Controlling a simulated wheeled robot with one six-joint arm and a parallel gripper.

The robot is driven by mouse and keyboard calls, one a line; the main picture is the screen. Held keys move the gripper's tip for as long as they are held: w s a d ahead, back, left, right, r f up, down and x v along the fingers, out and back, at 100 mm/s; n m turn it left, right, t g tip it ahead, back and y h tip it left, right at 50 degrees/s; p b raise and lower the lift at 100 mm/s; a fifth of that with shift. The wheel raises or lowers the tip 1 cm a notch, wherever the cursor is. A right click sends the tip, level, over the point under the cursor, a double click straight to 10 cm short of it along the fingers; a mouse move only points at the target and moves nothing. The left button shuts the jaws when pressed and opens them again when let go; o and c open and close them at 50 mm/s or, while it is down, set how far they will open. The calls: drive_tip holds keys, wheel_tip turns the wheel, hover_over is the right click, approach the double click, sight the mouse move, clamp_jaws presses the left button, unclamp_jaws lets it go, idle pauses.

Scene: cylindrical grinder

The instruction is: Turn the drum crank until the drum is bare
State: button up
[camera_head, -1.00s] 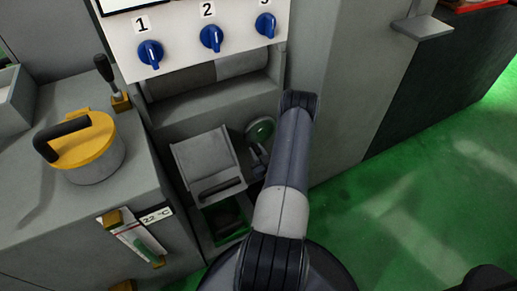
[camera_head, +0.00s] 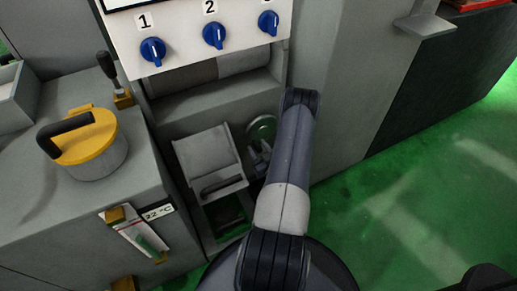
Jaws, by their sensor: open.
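The drum (camera_head: 190,82) lies in a slot below the knob panel. Its left part is darker grey, and a lighter band (camera_head: 243,61) covers its right part. My gripper (camera_head: 259,156) is just below the disc, open, and mostly hidden behind my arm. I cannot tell whether it touches anything.
A panel with blue knobs (camera_head: 214,35) is above. A grey hinged box with a handle (camera_head: 210,160) is left of my gripper. A yellow-lidded pot (camera_head: 92,165) and a small black lever (camera_head: 107,66) stand on the left cabinet.

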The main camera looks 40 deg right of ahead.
drive_tip(key=p+v, duration=0.1)
drive_tip(key=v, duration=0.9)
drive_tip(key=shift+s, duration=0.4)
